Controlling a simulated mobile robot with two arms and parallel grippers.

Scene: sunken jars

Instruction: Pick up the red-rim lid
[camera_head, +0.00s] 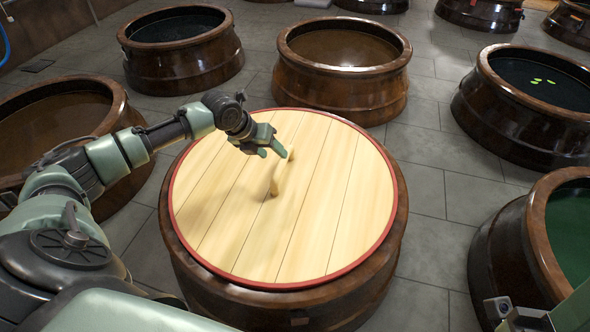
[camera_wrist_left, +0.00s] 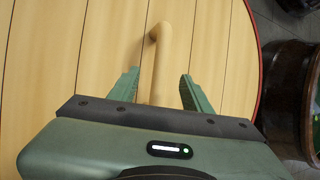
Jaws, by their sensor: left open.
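The red-rim lid (camera_head: 325,215) is a round board of pale planks with a red edge. It lies flat on a brown jar (camera_head: 388,275) in the middle of the head view. A pale wooden bar handle (camera_head: 278,180) stands on it. My left gripper (camera_head: 272,151) is open over the lid at the handle's far end. In the left wrist view, the handle (camera_wrist_left: 161,55) runs between the two green fingers of the left gripper (camera_wrist_left: 159,76), with a gap on each side. The lid (camera_wrist_left: 60,50) fills most of that view.
Several open brown jars stand around on grey tiles: one at the left (camera_head: 120,115), two behind (camera_head: 185,68) (camera_head: 340,85), one at the right with green bits inside (camera_head: 500,115). Another (camera_head: 510,245) is near the right edge. Bare floor (camera_head: 440,200) lies right of the lidded jar.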

